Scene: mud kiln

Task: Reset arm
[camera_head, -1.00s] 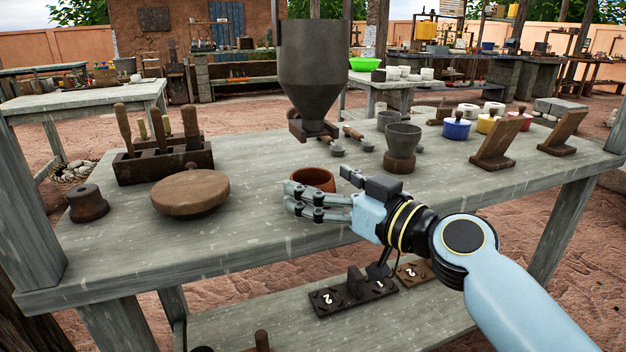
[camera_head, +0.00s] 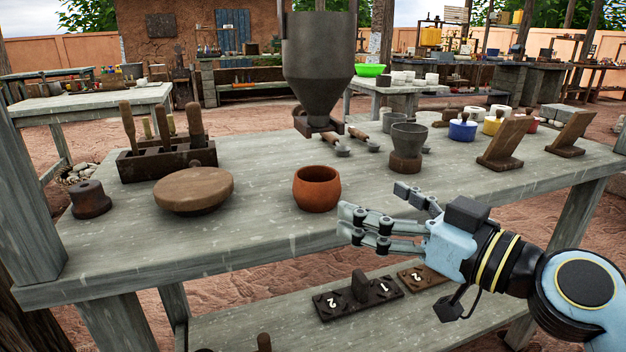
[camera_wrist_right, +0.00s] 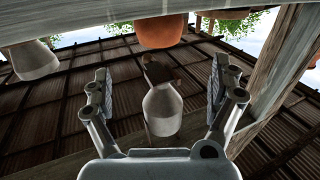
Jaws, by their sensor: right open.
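My right gripper (camera_head: 372,212) is open and empty, to the right of a small round terracotta pot (camera_head: 317,188) and apart from it. The pot stands upright near the front of the grey wooden table (camera_head: 250,238). In the right wrist view the two fingers (camera_wrist_right: 160,90) are spread wide, with nothing between them that they touch. The pot (camera_wrist_right: 160,30) shows beyond the fingers at the top. My left gripper is not in view.
A dark metal hopper (camera_head: 317,70) hangs above the table. A round wooden turntable (camera_head: 194,189) and a tool block (camera_head: 165,158) stand left. A grey cup on a stand (camera_head: 406,145) and two tilted boards (camera_head: 506,143) stand right. A lower shelf (camera_head: 270,330) lies beneath.

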